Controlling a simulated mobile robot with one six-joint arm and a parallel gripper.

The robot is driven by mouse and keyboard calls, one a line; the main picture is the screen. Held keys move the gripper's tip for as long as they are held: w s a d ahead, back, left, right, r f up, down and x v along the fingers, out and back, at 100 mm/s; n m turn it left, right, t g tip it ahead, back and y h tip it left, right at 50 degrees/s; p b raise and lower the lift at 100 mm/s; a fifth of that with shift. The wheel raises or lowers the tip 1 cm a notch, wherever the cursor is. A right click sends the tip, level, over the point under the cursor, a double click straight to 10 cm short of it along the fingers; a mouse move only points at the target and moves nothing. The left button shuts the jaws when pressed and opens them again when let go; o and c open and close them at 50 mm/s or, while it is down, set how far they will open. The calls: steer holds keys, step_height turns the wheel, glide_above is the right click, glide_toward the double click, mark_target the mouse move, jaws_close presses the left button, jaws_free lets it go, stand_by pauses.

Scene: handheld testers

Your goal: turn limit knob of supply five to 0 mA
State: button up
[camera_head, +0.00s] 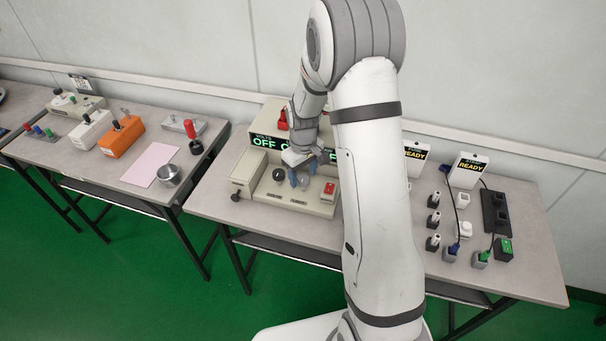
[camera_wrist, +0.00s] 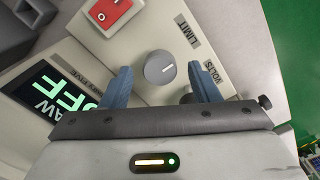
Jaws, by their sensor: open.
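Supply five is a beige sloped box (camera_head: 262,190) on the middle table, with a lit display reading OFF (camera_wrist: 62,95). Its limit knob (camera_wrist: 160,68) is round and grey with a white pointer line, beside the LIMIT label (camera_wrist: 187,32). My gripper (camera_wrist: 160,75) is open above the panel, its two blue fingers on either side of the limit knob in the wrist view. Contact with the knob cannot be told. In the head view my gripper (camera_head: 302,175) is over the panel, right of a dark knob (camera_head: 278,174). Another dark knob is partly hidden behind the right finger in the wrist view.
A red rocker switch (camera_wrist: 113,10) sits on the same panel. Chargers marked READY (camera_head: 467,170) and several small plugs stand on the right. The left table holds an orange box (camera_head: 121,137), a metal bowl (camera_head: 169,175) and a pink sheet (camera_head: 150,165).

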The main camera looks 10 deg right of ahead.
mark_target(303, 179)
step_height(303, 179, up, 7)
steer(key=shift+r, duration=0.1)
steer(key=shift+r, duration=0.1)
stand_by(0.5)
steer(key=shift+s+r, duration=0.2)
steer(key=shift+r, duration=0.05)
steer(key=s+r+m+t, duration=0.1)
steer(key=s+r, duration=0.5)
steer(key=s, duration=0.6)
steer(key=s+r+m+t, duration=0.1)
steer(key=s+r+m, duration=0.3)
steer(key=s+r, duration=0.3)
steer(key=s, duration=0.5)
steer(key=shift+s+t, duration=0.25)
steer(key=shift+t, duration=0.15)
steer(key=shift+r, duration=0.1)
